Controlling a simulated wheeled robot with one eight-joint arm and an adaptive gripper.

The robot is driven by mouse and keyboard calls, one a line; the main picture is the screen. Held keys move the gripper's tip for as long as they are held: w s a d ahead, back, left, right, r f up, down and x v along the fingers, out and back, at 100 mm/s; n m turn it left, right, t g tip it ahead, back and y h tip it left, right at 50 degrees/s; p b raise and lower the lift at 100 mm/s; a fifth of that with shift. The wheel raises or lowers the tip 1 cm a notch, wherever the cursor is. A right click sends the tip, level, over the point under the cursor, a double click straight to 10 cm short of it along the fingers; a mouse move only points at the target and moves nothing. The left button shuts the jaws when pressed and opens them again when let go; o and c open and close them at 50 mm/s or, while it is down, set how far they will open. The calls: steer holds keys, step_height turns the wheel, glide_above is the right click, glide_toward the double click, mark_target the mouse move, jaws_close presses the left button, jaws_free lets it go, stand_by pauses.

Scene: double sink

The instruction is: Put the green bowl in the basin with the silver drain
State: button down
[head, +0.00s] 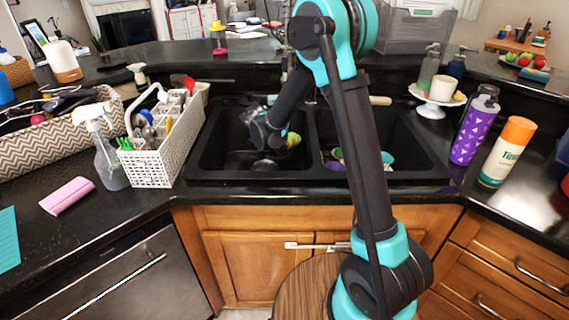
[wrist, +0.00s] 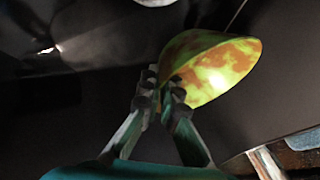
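The green bowl, mottled with orange, shows in the wrist view (wrist: 212,68). My gripper (wrist: 163,85) has a finger on each side of its near rim and appears shut on it. The bowl hangs tilted from the fingertips. In the head view my gripper (head: 280,137) is over the left basin (head: 215,150), and a small yellow-green part of the bowl (head: 293,139) shows beside it. A dull silvery round shape (head: 263,165) lies on the left basin's floor, probably the drain. The right basin's drain is hidden.
The right basin (head: 410,150) holds a teal bowl (head: 388,158) and a purple item (head: 335,165), partly behind my arm. A divider separates the basins. A white caddy (head: 165,155) stands left of the sink; a purple bottle (head: 474,130) stands right of it.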

steer(key=shift+f, duration=3.25)
steer(key=c, duration=2.3)
jaws_free()
steer(key=shift+f, duration=0.15)
steer(key=o, duration=0.6)
steer(key=v, duration=1.2)
